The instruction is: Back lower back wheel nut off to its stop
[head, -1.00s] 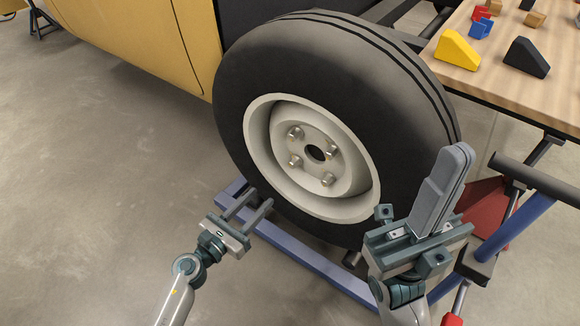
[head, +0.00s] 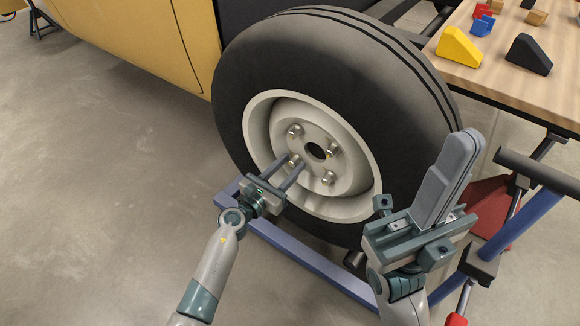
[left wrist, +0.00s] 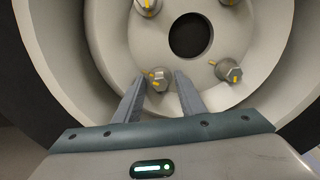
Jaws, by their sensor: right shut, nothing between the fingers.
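The wheel (head: 395,120) has a pale rim and a hub with several nuts around a dark centre hole. The lower-left nut (left wrist: 158,81) is grey with yellow marks. My left gripper (head: 294,163) is open in front of this nut. In the left wrist view its fingertips (left wrist: 159,78) lie to either side of the nut, with gaps showing; whether they reach past its face I cannot tell. The lower-right nut (head: 328,178) is clear of the fingers. My right gripper (head: 464,136) is shut and empty, pointing up at the tire's right side.
A wooden table (head: 480,70) at upper right holds a yellow wedge (head: 459,47), a black wedge (head: 529,54) and small blocks. A blue stand bar (head: 320,266) runs under the wheel.

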